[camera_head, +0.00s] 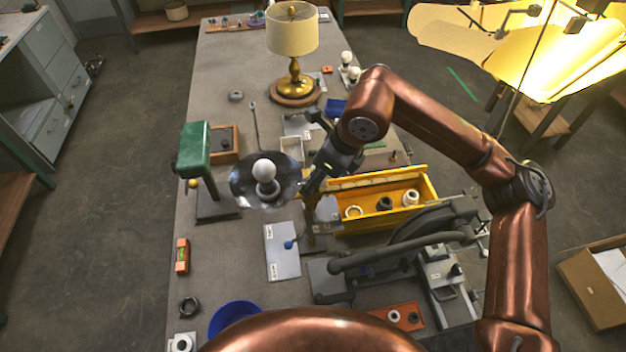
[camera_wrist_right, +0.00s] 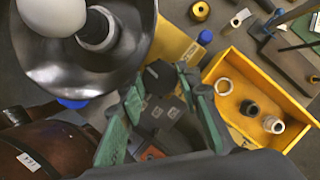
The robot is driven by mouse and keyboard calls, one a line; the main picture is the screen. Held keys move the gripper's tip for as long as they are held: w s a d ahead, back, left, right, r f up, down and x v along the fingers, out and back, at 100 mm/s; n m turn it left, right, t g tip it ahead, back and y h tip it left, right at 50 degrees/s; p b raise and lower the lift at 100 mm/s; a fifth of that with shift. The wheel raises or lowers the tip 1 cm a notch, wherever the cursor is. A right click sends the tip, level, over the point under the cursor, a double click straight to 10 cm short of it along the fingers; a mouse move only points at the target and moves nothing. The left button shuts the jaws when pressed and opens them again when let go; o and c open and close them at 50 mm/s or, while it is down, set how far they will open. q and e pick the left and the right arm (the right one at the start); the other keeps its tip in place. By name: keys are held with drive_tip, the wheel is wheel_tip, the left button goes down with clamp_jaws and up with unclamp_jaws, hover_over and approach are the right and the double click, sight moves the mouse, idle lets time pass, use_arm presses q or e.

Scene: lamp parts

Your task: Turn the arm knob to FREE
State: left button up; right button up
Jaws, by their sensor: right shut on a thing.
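A task lamp with a dark dish shade (camera_head: 243,190) and a white bulb (camera_head: 265,170) stands mid-table; they also show at the top left of the right wrist view (camera_wrist_right: 130,62). My right gripper (camera_head: 312,186) is beside the dish's right edge. In the right wrist view, its green fingers (camera_wrist_right: 168,108) are around a dark block-like piece (camera_wrist_right: 160,77), apparently the arm knob, and shut on it. The fingers and wrist hide much of it in the head view. I cannot read any FREE marking. My left gripper is not in view.
A yellow bin (camera_head: 425,186) with rings stands right of the gripper. A pale card (camera_head: 282,262) lies in front. Some tabletop at the left front is clear.

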drive_tip(key=shift+n, duration=0.6)
drive_tip(key=o, duration=0.9)
drive_tip(key=v, duration=1.2)
drive_tip(key=shift+w+d, duration=0.1)
drive_tip(key=shift+w, duration=0.1)
